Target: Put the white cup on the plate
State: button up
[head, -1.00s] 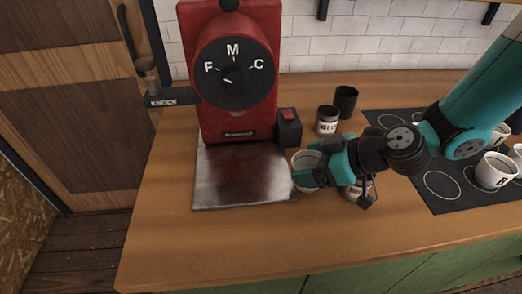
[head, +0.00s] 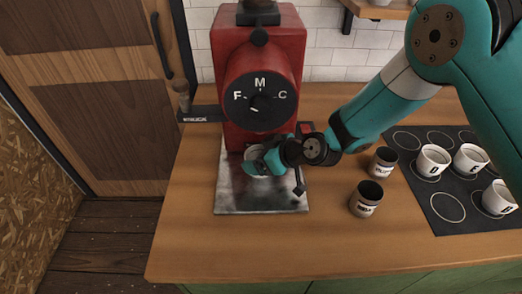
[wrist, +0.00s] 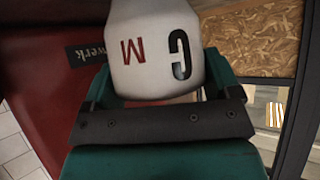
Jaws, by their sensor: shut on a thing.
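The white cup (wrist: 152,50) shows in the wrist view between my fingers, with a dark C and a red M on its side. In the head view its pale rim (head: 252,153) is partly hidden by my gripper (head: 266,164), which is shut on it. The gripper and cup are over the back middle part of the plate (head: 235,198), a flat metal sheet in front of the red grinder. I cannot tell whether the cup touches the plate.
The red grinder (head: 228,60) with its black F-M-C dial (head: 260,90) stands right behind the cup. Two dark tins (head: 366,199) (head: 383,161) stand right of the plate. Several lettered white cups (head: 433,161) stand on a black mat (head: 440,208). The front counter is clear.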

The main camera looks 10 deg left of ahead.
jog(key=shift+f, duration=0.15)
jog(key=o, duration=1)
jog(key=shift+c, duration=0.2)
jog(key=shift+r, duration=0.2)
jog(key=shift+d+r+b, duration=0.1)
jog(key=shift+d+b, duration=0.2)
jog(key=b+v, duration=0.3)
jog(key=v, duration=0.8)
jog(key=s+d+r+m+g+h, duration=0.1)
jog(key=s+d+r+m+h, duration=0.2)
jog(key=s+d+r, duration=0.3)
jog(key=s+d+r+m+g+h, duration=0.2)
jog(key=s+d+r, duration=0.5)
jog(key=s+d, duration=0.4)
jog(key=s+m+h, duration=0.1)
jog(key=s+m, duration=0.1)
jog(key=s, duration=0.1)
jog(key=shift+g, duration=0.3)
jog(key=shift+s+r, duration=0.1)
